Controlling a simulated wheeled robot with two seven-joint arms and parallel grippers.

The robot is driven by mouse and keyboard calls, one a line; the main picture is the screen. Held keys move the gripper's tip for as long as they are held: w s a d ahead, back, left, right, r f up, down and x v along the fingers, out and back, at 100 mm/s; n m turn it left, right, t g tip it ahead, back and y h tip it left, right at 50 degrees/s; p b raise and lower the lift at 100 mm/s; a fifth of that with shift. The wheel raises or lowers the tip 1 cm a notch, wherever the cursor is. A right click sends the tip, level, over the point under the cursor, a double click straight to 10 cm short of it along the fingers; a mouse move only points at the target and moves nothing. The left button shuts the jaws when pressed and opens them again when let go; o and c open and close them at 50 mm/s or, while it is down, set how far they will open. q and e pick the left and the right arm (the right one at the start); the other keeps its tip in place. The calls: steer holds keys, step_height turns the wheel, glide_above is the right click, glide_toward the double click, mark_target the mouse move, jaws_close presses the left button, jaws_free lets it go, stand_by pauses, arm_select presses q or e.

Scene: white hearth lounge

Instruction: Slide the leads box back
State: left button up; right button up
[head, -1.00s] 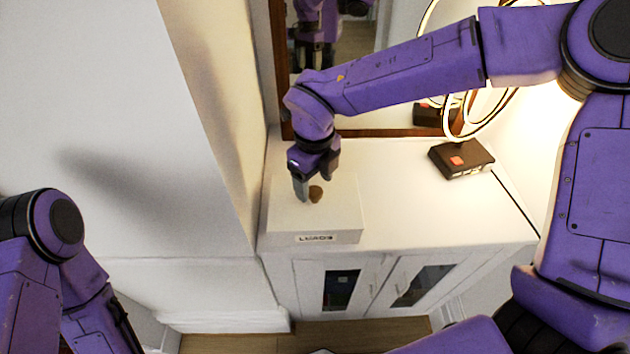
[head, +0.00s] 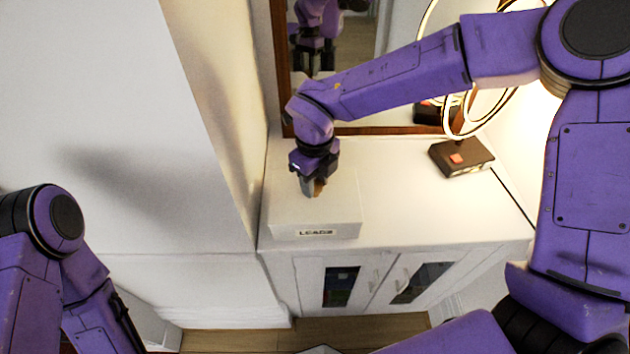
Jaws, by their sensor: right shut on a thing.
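The leads box (head: 339,215) is a low white box with a label reading LEADS (head: 316,232) on its front face. It sits at the left end of the white cabinet top, close to the left wall. A small brown knob (head: 319,187) stands on its lid. My right gripper (head: 313,190) points down over the box and is shut on the knob, which is partly hidden by the fingers. My left arm shows at the lower left, but its gripper is out of the picture.
A lamp with glowing rings on a dark base (head: 461,157) stands at the back right of the cabinet top (head: 410,200). A wood-framed mirror (head: 388,90) rises behind. The cabinet top between box and lamp is clear. Glass-paned doors (head: 420,283) are below.

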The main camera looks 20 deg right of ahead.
steer(key=shift+w+d+p, duration=0.35)
steer(key=shift+w+p, duration=0.15)
steer(key=shift+w, duration=0.7)
steer(key=shift+w+d+p, duration=0.35)
steer(key=shift+w+p, duration=0.2)
steer(key=shift+w, duration=0.6)
steer(key=shift+w+d+p, duration=0.35)
steer(key=shift+w+p, duration=0.15)
steer(key=shift+w, duration=0.7)
steer(key=shift+w+d+p, duration=0.25)
steer(key=shift+w, duration=0.7)
steer(key=shift+w+d+p, duration=0.3)
steer(key=shift+w, duration=0.6)
steer(key=shift+w+d+p, duration=0.25)
steer(key=shift+w, duration=0.7)
steer(key=o, duration=1.1)
steer(key=shift+o, duration=0.2)
